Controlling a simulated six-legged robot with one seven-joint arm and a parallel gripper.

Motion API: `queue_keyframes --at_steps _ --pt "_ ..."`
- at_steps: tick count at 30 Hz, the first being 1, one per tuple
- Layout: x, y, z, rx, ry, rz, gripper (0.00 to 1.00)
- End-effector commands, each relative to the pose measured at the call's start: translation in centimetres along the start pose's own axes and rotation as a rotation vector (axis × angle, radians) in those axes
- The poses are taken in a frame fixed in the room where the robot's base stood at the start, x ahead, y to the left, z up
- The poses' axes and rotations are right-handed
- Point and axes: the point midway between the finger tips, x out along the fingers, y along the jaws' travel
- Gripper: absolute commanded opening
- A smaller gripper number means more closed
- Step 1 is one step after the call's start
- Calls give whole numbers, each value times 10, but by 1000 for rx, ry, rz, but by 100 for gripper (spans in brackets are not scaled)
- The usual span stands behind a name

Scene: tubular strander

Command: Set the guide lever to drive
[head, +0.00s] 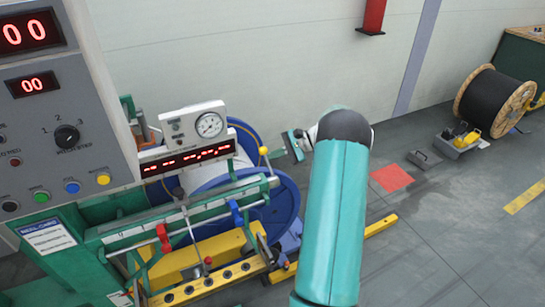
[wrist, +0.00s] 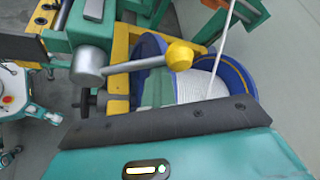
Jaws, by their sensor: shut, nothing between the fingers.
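A lever with a yellow ball knob (head: 263,150) stands at the right end of the green traverse beam, beside the blue reel; I take it to be the guide lever. In the wrist view its yellow knob (wrist: 180,54) is on a grey arm that runs to a round grey pivot (wrist: 87,65). No drive marking is readable. My gripper (head: 294,146) is shut and empty, just right of the knob in the head view. In the wrist view the dark edge of my gripper (wrist: 160,122) lies just below the knob; I see no clear contact.
A grey control panel (head: 65,115) with red displays stands at the left. A gauge box (head: 195,123) is behind the beam. A cable drum (head: 493,100) lies far right. The floor to the right is mostly clear.

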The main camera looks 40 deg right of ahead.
Motion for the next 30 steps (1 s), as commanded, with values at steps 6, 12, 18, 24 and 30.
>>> queue_keyframes --at_steps 6,12,18,24,30 --pt "-5 -2 10 -90 -1 -56 0" --pt "-13 0 22 -239 0 -146 0" --pt "-21 5 35 -403 0 -242 0" --pt "-28 12 48 -561 -2 -337 0" --pt "-32 19 57 -695 -2 -414 0"
